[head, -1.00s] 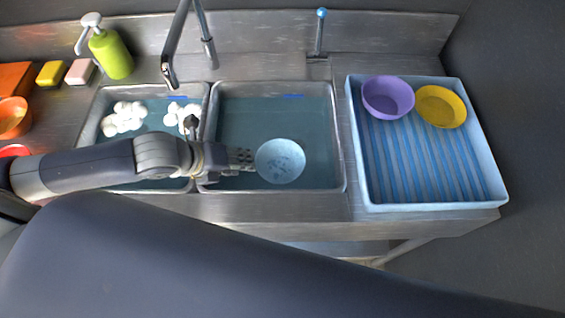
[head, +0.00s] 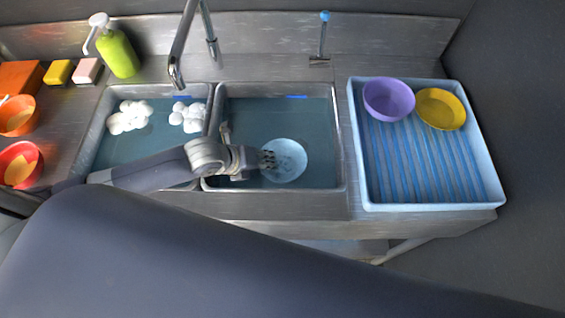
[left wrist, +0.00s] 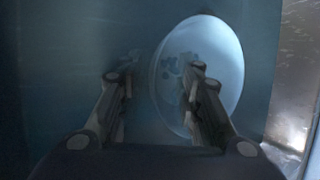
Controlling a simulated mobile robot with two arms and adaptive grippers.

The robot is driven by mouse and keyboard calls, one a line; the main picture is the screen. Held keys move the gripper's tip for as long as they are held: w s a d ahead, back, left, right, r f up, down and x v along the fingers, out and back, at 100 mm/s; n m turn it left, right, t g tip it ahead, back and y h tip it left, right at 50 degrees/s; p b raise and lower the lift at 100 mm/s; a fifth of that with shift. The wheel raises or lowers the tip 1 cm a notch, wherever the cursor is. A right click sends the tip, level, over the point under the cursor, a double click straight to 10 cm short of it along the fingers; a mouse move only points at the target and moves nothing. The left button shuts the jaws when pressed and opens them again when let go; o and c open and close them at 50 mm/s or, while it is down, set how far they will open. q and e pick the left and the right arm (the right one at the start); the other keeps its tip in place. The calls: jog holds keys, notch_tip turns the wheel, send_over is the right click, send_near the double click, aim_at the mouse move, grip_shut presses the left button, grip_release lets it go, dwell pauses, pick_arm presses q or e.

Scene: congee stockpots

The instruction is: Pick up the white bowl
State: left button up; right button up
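The white bowl (head: 291,160), tinted bluish with dark stains inside, sits in the water of the right sink basin, near its front. In the left wrist view the bowl (left wrist: 222,75) is right of centre. My left gripper (head: 268,160) reaches in from the left and overlaps the bowl's left edge. In the left wrist view the left gripper (left wrist: 158,74) is open. One finger is outside the bowl's near-left rim and the other is over its inside. I cannot tell whether either finger touches it. My right gripper is not in view.
The left basin holds water and white foam (head: 128,117). A faucet (head: 178,55) stands behind the basins. To the right, a blue ribbed tray (head: 430,180) holds a purple bowl (head: 388,99) and a yellow bowl (head: 441,109). Orange and red bowls (head: 20,165) stand far left.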

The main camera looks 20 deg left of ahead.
pick_arm(q)
jog(key=shift+w+d+f, duration=0.15)
jog(key=shift+f, duration=0.15)
grip_shut()
